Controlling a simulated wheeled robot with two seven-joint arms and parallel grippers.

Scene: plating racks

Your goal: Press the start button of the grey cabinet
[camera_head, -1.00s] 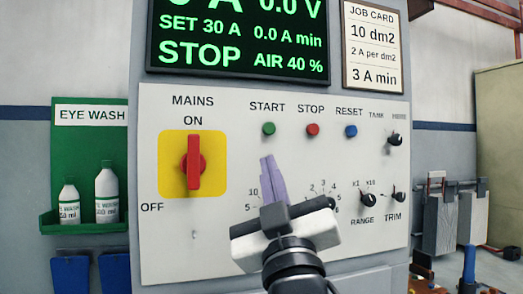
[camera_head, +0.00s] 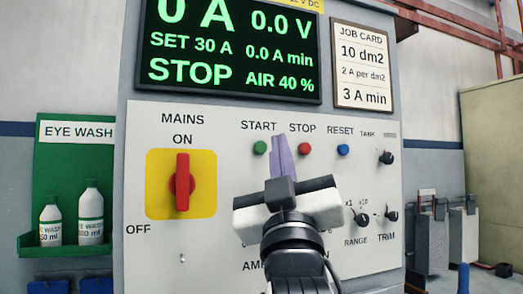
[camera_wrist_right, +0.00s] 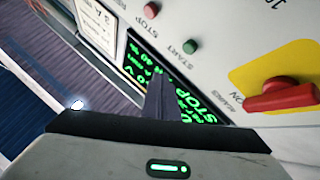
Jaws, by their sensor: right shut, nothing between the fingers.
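The grey cabinet (camera_head: 230,225) has a pale control panel. Its green start button (camera_head: 260,148) sits under the word START. The red stop button (camera_head: 304,149) and blue reset button (camera_head: 343,150) are in the same row to the right. My right gripper (camera_head: 281,142) is shut and empty, its purple fingertips pointing up between the start and stop buttons. In the right wrist view the shut fingers (camera_wrist_right: 162,98) reach toward the panel, with the green start button (camera_wrist_right: 190,46) beyond them. I cannot tell if the tips touch the panel. My left gripper is not in view.
The red mains switch (camera_head: 182,182) on its yellow plate points to ON, left of my gripper. The display (camera_head: 235,45) above reads STOP, 0 A and 0.0 V. Black knobs (camera_head: 386,157) stick out at the right. An eye wash station (camera_head: 78,160) hangs at the left.

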